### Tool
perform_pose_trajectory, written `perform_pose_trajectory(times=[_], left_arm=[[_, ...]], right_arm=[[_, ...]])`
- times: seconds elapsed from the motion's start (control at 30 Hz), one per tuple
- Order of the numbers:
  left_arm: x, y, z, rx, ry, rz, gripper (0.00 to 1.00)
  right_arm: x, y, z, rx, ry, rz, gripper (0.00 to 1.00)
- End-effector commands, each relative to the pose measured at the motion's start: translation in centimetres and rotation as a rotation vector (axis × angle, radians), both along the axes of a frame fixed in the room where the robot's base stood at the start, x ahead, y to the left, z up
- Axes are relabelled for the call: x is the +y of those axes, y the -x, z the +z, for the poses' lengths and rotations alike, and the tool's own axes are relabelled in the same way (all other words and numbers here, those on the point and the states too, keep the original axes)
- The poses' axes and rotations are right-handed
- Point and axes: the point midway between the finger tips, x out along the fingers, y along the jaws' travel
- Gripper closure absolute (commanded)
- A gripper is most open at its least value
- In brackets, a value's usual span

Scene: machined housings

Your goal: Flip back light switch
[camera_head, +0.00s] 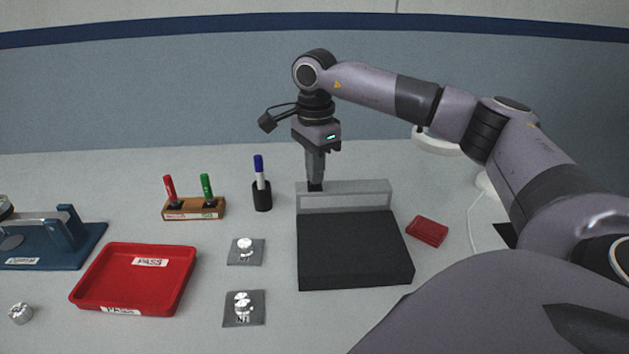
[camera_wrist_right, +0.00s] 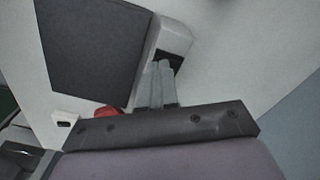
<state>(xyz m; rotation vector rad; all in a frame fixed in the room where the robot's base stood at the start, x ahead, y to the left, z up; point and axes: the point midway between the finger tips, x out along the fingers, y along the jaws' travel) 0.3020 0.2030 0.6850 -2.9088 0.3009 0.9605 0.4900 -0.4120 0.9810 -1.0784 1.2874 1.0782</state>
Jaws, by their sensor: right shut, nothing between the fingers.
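A black flat-topped box (camera_head: 352,248) with a raised grey bar (camera_head: 362,200) along its back edge stands right of the table's middle. The light switch looks to be the small dark patch near the left end of the bar; in the wrist view a dark recess (camera_wrist_right: 172,60) shows there. My right gripper (camera_head: 315,182) points down at this end of the bar, shut and empty. Its fingertips (camera_wrist_right: 162,68) overlap the recess in the wrist view and partly hide it. I cannot tell whether they touch the switch or which way it is tipped. My left gripper is not in view.
A white lamp-like object (camera_head: 438,142) is partly behind my right arm. Left are a pen cup (camera_head: 262,196), a marker holder (camera_head: 194,209), two grey plates with metal parts (camera_head: 246,252), and a red PASS tray (camera_head: 135,280).

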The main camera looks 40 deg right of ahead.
Motion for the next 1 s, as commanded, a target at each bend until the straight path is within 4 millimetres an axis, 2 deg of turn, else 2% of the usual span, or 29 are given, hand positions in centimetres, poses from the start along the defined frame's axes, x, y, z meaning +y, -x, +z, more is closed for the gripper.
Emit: perform_pose_trajectory(times=[0.7, 0.87, 1.0], left_arm=[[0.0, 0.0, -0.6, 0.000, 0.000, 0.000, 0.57], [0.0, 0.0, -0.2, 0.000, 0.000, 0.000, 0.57], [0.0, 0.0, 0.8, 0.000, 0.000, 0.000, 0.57]], right_arm=[[0.0, 0.0, -1.2, 0.001, 0.001, 0.000, 1.00], [0.0, 0.1, -0.8, 0.003, 0.000, 0.000, 1.00], [0.0, 0.0, 0.3, 0.003, 0.000, 0.000, 1.00]])
